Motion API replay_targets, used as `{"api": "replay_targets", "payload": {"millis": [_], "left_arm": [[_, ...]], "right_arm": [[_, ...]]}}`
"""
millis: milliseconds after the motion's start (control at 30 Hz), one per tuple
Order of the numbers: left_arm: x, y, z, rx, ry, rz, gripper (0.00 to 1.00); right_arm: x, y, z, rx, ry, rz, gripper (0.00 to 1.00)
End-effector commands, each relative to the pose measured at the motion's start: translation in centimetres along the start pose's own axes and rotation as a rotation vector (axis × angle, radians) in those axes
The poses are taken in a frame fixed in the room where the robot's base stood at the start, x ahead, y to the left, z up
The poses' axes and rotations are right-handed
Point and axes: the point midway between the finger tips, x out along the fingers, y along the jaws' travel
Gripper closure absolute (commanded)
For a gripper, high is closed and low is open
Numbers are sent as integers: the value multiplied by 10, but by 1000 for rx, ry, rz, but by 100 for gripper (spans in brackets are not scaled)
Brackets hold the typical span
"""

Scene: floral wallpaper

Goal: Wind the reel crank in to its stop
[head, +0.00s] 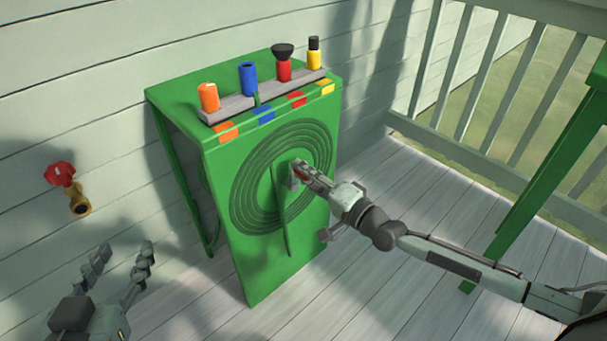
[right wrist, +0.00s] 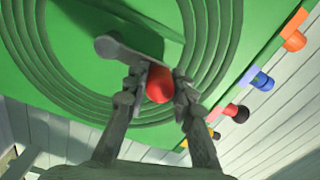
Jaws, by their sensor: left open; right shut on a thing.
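The reel is a green cabinet (head: 275,265) with dark green hose rings (head: 250,205) on its front face. The crank's grey arm (right wrist: 122,52) and red knob (right wrist: 159,84) show in the right wrist view, in front of the rings. My right gripper (head: 298,174) is at the middle of the reel front; in the right wrist view its fingers (right wrist: 160,98) are shut on the red knob from both sides. They partly hide the crank in the head view. My left gripper (head: 120,268) is open and empty at the lower left, apart from the reel.
On the cabinet top, a grey rack (head: 225,112) holds orange, blue, red and yellow nozzles above colour patches. A brass tap (head: 79,204) with a red handle (head: 60,174) is on the left wall. A green post (head: 540,175) and railing stand right.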

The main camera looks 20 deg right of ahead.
Motion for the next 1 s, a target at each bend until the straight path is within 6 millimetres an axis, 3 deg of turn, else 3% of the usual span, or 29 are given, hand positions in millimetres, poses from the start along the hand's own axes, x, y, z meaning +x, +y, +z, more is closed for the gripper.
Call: {"api": "replay_targets", "payload": {"millis": [267,300,467,767,1000], "left_arm": [[0,0,0,0,1,0,54],[0,0,0,0,1,0,54],[0,0,0,0,0,0,54],[0,0,0,-1,1,0,54],[0,0,0,0,1,0,54]], "right_arm": [[0,0,-3,1,4,0,100],[0,0,-3,1,4,0,73],[0,0,-2,0,3,0,54],[-2,0,-1,0,1,1,54],[-34,2,0,-2,-1,6,54]]}}
